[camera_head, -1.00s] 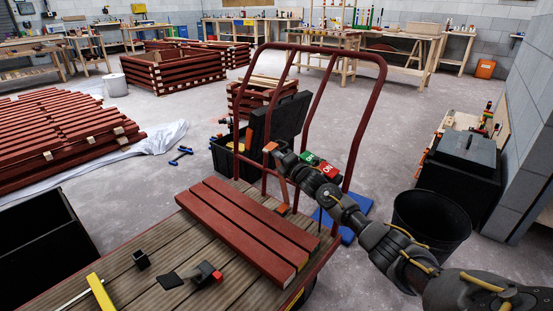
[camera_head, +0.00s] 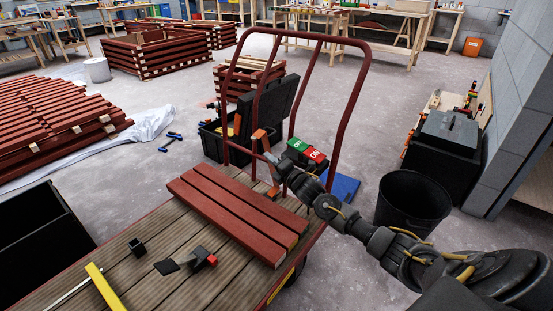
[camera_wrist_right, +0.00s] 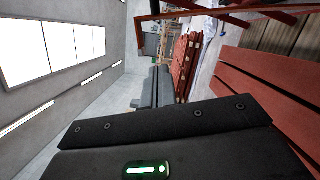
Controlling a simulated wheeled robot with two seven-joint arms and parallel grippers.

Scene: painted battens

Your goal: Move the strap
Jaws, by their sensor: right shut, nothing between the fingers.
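I cannot make out a strap for certain in either view. On the slatted cart deck (camera_head: 130,235) lie red battens (camera_head: 240,215), side by side, which also show in the right wrist view (camera_wrist_right: 265,85). Left of them on the deck are a small black block (camera_head: 136,246), a flat black piece (camera_head: 166,266) and a black-and-red item (camera_head: 200,258). My right gripper (camera_head: 268,163) is over the far end of the battens, by the cart's red handle frame (camera_head: 352,105). It is shut and empty. My left gripper is out of view.
A yellow bar (camera_head: 104,288) lies at the deck's front left. A black bin (camera_head: 412,203) stands right of the cart, with a dark box (camera_head: 445,150) behind it. An open black toolbox (camera_head: 214,145) is behind the handle. Stacked red battens (camera_head: 50,125) lie at left.

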